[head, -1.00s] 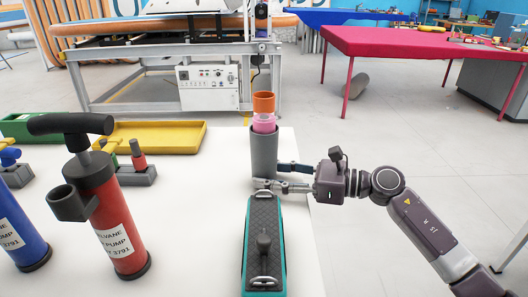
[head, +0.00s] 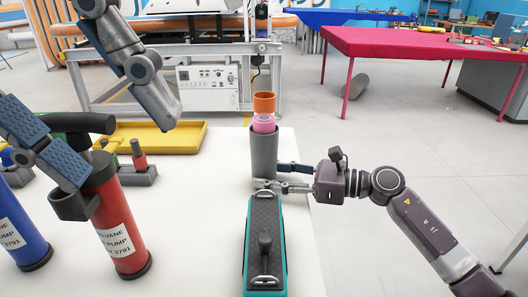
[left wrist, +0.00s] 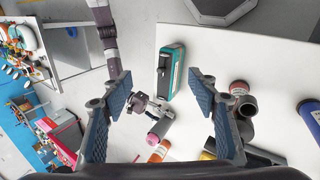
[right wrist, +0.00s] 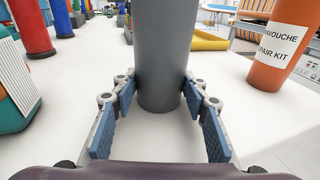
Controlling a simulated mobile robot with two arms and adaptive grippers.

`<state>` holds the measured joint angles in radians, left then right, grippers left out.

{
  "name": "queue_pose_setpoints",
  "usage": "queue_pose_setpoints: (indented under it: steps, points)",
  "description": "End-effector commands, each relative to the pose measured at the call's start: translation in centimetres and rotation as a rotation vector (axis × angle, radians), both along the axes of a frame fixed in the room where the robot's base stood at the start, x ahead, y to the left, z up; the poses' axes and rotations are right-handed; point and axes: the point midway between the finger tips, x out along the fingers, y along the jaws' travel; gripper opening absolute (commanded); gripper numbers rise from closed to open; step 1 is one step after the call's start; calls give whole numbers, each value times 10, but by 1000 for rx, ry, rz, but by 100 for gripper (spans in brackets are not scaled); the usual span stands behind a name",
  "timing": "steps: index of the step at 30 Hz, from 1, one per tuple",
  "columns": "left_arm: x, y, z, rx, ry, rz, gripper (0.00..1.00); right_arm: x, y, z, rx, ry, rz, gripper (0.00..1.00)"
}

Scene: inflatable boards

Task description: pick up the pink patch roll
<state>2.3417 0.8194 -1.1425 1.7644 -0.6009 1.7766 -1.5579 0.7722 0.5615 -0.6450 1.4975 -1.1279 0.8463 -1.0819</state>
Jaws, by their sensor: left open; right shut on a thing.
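The pink patch roll (head: 264,123) stands upright in the mouth of a grey tube (head: 264,152), its lower part hidden inside. In the left wrist view, the pink roll (left wrist: 152,139) shows at the tube's end. My right gripper (head: 262,175) is shut around the lower tube; its fingers flank the tube in the right wrist view (right wrist: 160,108). My left gripper (head: 122,148) is open and empty, high at the left above the pumps. Its spread fingers show in the left wrist view (left wrist: 160,96), with the roll between and beyond them.
An orange repair-kit canister (right wrist: 281,40) stands close behind the tube. A teal-edged case with a dark top (head: 264,240) lies in front. A red pump (head: 112,215), blue pump (head: 20,230) and yellow tray (head: 180,138) are at left. White table between is clear.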

Motion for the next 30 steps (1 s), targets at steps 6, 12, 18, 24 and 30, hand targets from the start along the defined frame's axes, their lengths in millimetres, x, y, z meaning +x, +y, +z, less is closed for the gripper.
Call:
queue_pose_setpoints:
  steps: [6,12,18,24,30]
  points:
    - [81,-12,-63,380,-198,158,54,0,0,1,1,0,0,28]
    - [146,-33,-97,558,-420,308,54,0,0,0,1,0,0,28]
    - [197,-63,-115,654,-701,390,54,0,0,0,1,0,0,28]
    - [227,-99,-122,665,-962,399,54,0,0,0,1,0,0,28]
    - [236,-124,-123,641,-1107,381,54,0,0,0,1,0,0,28]
